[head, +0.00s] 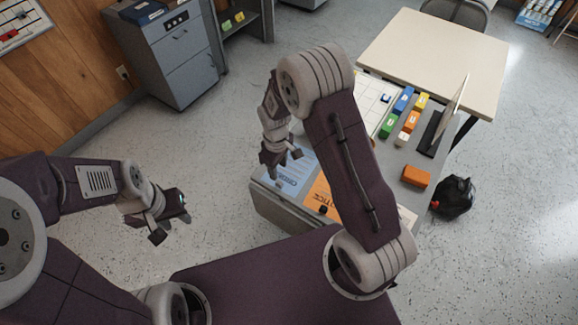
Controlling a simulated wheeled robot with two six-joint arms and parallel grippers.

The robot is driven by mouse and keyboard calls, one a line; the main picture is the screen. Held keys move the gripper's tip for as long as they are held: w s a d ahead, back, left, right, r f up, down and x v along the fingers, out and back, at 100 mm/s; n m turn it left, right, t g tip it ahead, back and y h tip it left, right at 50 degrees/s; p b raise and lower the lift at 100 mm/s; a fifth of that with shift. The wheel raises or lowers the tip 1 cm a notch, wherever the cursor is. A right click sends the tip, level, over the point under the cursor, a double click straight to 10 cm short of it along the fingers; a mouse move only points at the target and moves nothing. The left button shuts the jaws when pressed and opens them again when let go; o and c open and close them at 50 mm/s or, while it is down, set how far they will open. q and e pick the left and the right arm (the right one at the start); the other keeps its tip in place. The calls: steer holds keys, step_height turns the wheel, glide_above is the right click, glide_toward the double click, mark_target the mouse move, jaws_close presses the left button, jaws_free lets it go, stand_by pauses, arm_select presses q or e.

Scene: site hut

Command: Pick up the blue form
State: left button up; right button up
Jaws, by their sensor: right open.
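The blue form (299,172) is a light blue sheet with dark print, lying flat on the near left part of the grey desk (273,212). A small object (279,184) sits on its lower left part. My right gripper (283,160) is open, over the form's left part, and hides some of it. I cannot tell how far above the sheet its fingers are. My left gripper (172,227) is open and empty, out over the floor to the left of the desk.
An orange sheet (319,195) with a small black object (323,209) lies right of the form. My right arm hides part of the desk. A cream table (432,55) stands behind.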

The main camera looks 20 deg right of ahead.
mark_target(279, 182)
steer(key=f, duration=0.4)
steer(key=shift+w+a, duration=0.1)
steer(key=shift+w, duration=0.15)
steer(key=shift+w+f, duration=0.1)
steer(key=shift+w, duration=0.05)
steer(key=f, duration=0.4)
steer(key=shift+s+f+p, duration=0.2)
steer(key=shift+s+p, duration=0.15)
steer(key=shift+p, duration=0.05)
steer(key=shift+w+f, duration=0.2)
steer(key=shift+f, duration=0.15)
steer(key=shift+s+r, duration=0.1)
jaws_close()
